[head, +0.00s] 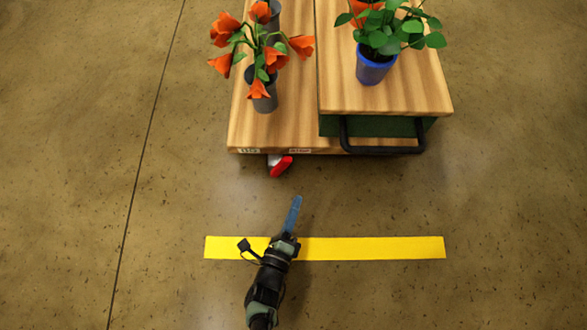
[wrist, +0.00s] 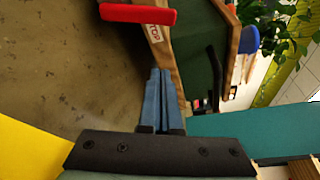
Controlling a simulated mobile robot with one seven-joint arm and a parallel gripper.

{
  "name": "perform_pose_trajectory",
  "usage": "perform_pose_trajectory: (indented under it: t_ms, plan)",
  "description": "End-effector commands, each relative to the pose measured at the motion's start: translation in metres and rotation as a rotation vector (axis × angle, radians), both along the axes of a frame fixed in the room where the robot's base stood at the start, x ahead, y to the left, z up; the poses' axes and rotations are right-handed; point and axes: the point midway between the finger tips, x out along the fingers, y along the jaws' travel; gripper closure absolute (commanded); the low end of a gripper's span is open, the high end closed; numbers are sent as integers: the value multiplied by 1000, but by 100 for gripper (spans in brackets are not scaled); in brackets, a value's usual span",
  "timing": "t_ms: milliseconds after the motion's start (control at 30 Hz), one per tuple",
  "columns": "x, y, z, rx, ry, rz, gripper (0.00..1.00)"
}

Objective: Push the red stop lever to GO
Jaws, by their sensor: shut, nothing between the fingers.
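The red stop lever (head: 281,166) sticks out below the front edge of the wooden station, on a pale mount. In the head view its red end leans right, on the side of the STOP label (head: 299,150); another small label (head: 249,150), too small to read surely, is to its left. The wrist view shows the lever as a red bar (wrist: 138,14) near the STOP label (wrist: 154,33). My gripper (head: 297,200) has its blue fingers together and empty. It is in front of the lever and slightly right of it, apart from it. Its fingertips (wrist: 160,72) point toward the station.
The wooden station (head: 240,131) carries orange flowers in a grey vase (head: 263,97) and a leafy plant in a blue pot (head: 374,68). A black handle bar (head: 385,151) juts out right of the lever. A yellow floor strip (head: 370,248) lies below my gripper. Floor to the left is clear.

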Motion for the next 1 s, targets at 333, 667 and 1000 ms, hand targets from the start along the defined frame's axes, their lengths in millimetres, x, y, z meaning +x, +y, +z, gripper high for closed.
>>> perform_pose_trajectory:
  t_ms: [333, 667, 1000]
  plan:
    - [24, -9, -6, -3, -3, -1, 100]
    - [88, -30, -16, -4, -5, -1, 100]
    - [95, 1, 0, 0, 0, 0, 100]
